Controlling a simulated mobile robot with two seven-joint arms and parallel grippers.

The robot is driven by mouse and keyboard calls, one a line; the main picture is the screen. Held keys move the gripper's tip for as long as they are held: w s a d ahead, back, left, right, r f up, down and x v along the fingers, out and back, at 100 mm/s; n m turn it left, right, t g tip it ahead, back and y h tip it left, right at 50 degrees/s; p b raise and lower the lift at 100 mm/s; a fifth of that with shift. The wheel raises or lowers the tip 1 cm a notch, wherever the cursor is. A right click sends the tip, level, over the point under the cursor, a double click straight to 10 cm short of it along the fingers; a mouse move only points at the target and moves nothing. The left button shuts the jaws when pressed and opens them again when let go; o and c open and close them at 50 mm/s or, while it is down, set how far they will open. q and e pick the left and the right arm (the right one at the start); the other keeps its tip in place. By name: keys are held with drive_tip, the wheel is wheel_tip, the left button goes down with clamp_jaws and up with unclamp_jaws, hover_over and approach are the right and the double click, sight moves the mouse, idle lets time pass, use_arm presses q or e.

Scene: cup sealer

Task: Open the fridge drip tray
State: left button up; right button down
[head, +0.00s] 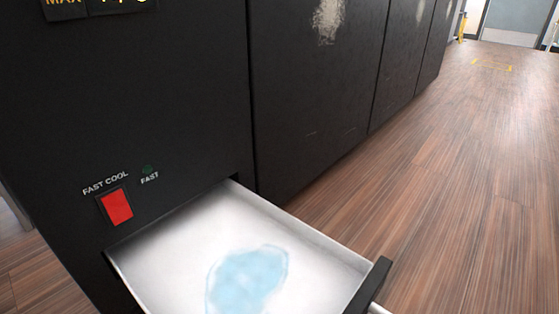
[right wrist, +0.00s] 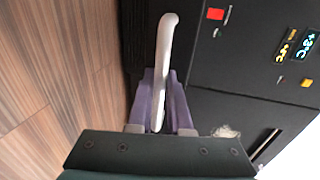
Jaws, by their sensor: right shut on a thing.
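The fridge drip tray (head: 185,235) is pulled out from the front of the black fridge (head: 120,130) in the head view. It is a white, shallow drawer with a light blue puddle (head: 248,278) on its floor. Its dark front panel (head: 372,287) is partly cut off at the bottom edge, with a bit of the pale handle (head: 377,308) showing. In the right wrist view the white curved handle (right wrist: 168,40) runs between the purple fingers of my right gripper (right wrist: 161,95), which is shut on it. My left gripper is in neither view.
A red rocker switch (head: 118,206) labelled FAST COOL sits on the fridge front above the tray. Black cabinets (head: 310,100) stand in line with the fridge. The wooden floor (head: 450,170) to the right is clear.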

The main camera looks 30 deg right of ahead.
drive_tip(key=shift+v, duration=0.9)
drive_tip(key=shift+f, duration=0.2)
drive_tip(key=c, duration=0.8)
unclamp_jaws()
drive_tip(key=shift+w, duration=0.2)
drive_tip(key=shift+c, duration=0.2)
drive_tip(key=p+v, duration=0.2)
drive_tip(key=v, duration=0.8)
